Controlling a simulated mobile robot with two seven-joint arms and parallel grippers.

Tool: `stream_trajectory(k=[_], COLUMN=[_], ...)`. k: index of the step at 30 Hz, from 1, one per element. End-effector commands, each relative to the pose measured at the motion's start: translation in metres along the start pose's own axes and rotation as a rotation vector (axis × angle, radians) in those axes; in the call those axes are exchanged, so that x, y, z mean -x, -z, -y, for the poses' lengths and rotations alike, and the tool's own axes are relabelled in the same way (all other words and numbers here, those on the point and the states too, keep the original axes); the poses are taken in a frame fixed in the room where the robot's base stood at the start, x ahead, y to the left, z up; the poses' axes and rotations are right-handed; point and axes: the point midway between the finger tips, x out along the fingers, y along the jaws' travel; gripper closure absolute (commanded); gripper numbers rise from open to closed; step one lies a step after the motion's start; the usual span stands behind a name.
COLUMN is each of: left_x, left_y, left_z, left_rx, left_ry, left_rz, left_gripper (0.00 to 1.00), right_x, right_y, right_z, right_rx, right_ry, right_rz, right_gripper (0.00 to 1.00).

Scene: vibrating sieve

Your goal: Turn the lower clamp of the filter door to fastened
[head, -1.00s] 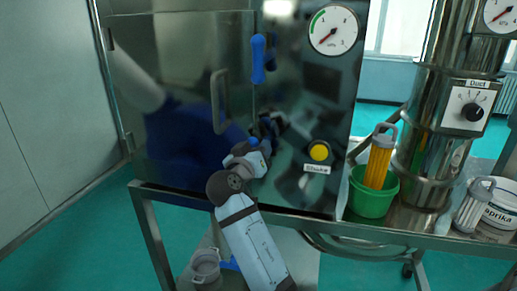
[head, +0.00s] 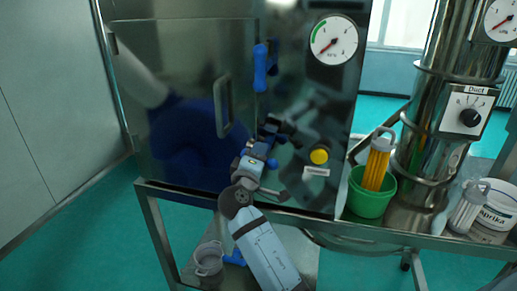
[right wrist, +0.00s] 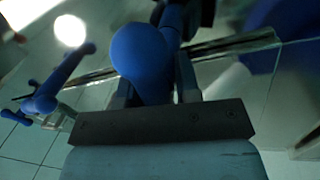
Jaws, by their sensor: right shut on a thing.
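The filter door (head: 180,75) is a dark metal panel with an upright bar handle (head: 222,107), closed against the cabinet front. The blue upper clamp (head: 261,67) hangs straight down at its right edge. My right gripper (head: 277,130) is at the lower clamp, below the upper one. In the right wrist view my right gripper (right wrist: 155,95) is shut on the lower clamp's blue handle (right wrist: 145,55), its rounded end towards the camera. In the head view my gripper hides most of the lower clamp; a blue end (head: 272,163) shows beside it. My left gripper is out of view.
A yellow Shake button (head: 319,157) is close to the right of my gripper. A green bucket (head: 370,200) with a yellow-bodied filter (head: 377,165) stands further right, beside the steel duct column (head: 430,130). A pressure gauge (head: 334,39) is above. A grey container (head: 208,258) is below.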

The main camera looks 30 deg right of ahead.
Motion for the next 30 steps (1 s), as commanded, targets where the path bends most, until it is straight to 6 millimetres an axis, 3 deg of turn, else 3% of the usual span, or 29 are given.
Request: stream_trajectory(k=[1, 13, 30], left_x=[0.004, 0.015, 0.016], left_y=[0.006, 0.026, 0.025], left_z=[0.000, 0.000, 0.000], left_rx=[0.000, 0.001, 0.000], left_ry=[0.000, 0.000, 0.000], left_rz=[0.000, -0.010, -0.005], left_gripper=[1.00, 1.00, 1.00], right_x=[-0.003, -0.003, -0.002], right_y=[0.001, 0.002, 0.003], right_z=[-0.009, -0.008, -0.007], right_rx=[0.034, 0.234, 0.273], right_ry=[-0.012, -0.016, -0.018], right_rz=[-0.008, -0.048, -0.057], right_gripper=[0.93, 0.93, 0.93])
